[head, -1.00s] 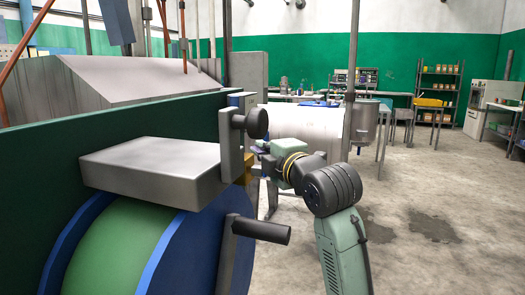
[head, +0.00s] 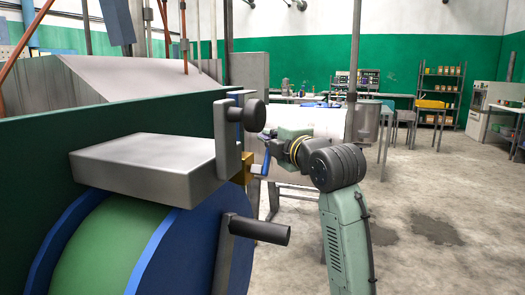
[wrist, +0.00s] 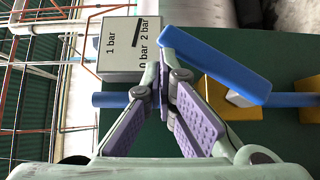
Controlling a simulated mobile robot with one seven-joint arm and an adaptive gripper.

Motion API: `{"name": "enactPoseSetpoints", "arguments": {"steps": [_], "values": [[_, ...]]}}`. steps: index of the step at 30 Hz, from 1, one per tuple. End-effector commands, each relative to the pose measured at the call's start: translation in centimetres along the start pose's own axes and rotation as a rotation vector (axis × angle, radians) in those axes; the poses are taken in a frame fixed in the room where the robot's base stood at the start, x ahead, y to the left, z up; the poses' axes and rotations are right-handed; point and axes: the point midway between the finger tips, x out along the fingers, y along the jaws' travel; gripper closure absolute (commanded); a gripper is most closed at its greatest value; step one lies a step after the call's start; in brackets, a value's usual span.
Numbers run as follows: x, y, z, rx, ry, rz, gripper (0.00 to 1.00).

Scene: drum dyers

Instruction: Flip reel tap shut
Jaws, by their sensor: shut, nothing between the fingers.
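The reel tap has a brass-yellow body (wrist: 221,99) on a blue pipe (wrist: 110,99) and a flat blue handle (wrist: 216,66). The handle lies slanted to the pipe in the wrist view. My gripper (wrist: 165,72) is shut and empty, its fingertips beside the handle's left end; I cannot tell whether they touch it. The fingers hide part of the pipe. In the head view my gripper (head: 266,136) is just right of the reel's bracket, above the brass tap body (head: 247,166), with blue showing beside it (head: 263,158).
A pressure gauge box (wrist: 130,45) marked in bar is beside the tap. In the head view the green and blue reel (head: 110,245), a grey box (head: 145,168), a black knob (head: 253,115) and a crank handle (head: 259,231) stand close left. Open floor (head: 430,190) lies to the right.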

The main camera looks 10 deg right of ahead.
Motion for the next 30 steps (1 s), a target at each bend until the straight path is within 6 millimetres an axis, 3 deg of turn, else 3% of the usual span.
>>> {"name": "enactPoseSetpoints", "arguments": {"steps": [14, 18, 30], "values": [[2.8, -1.0, 2.7, 0.003, 0.001, -0.003, 1.00], [3.4, -1.3, 3.3, 0.095, 0.001, -0.097, 1.00], [4.1, -3.0, 4.0, 0.182, 0.000, -0.184, 1.00]]}}
